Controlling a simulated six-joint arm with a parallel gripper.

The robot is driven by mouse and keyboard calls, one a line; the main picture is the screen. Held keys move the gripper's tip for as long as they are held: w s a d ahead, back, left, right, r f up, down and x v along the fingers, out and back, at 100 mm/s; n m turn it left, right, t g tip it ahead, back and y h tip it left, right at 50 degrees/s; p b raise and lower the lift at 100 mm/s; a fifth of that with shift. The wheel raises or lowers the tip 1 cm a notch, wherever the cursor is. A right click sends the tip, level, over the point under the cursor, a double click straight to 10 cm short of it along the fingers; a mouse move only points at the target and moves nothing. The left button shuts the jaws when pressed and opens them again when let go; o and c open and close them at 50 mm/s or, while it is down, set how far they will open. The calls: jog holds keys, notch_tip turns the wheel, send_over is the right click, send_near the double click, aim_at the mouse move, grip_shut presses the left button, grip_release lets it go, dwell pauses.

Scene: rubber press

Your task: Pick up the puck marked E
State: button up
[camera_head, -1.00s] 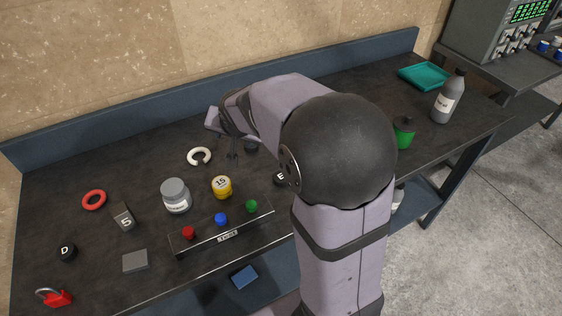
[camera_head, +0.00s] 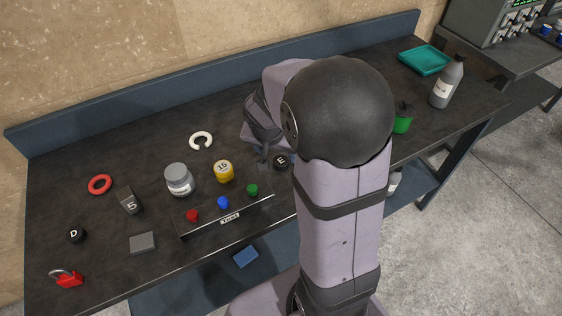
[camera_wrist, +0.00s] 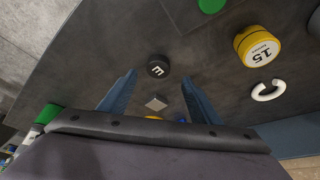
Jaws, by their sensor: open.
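The puck marked E (camera_head: 281,160) is a small black disc with a white letter on top, lying on the dark bench just left of my arm. It also shows in the wrist view (camera_wrist: 158,67), ahead of the fingertips and roughly between their lines. My gripper (camera_wrist: 160,80) is open, its two blue-grey fingers apart with nothing between the tips. In the head view the gripper (camera_head: 264,158) is partly hidden and sits just left of the puck.
A yellow weight marked 15 (camera_head: 223,171), a white open ring (camera_head: 201,140) and a grey jar (camera_head: 179,180) stand left of the puck. A rack with red, blue and green knobs (camera_head: 229,219) lies in front. A small grey diamond-shaped piece (camera_wrist: 156,103) lies near the puck.

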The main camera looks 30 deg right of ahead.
aim_at(281, 160)
jog(key=shift+d+p+x, duration=0.1)
jog(key=shift+p+x, duration=0.05)
jog(key=shift+x, duration=1.15)
jog(key=shift+d+p+x, duration=0.15)
jog(key=shift+x, duration=1.15)
jog(key=shift+r, duration=0.1)
jog(key=c, duration=1.1)
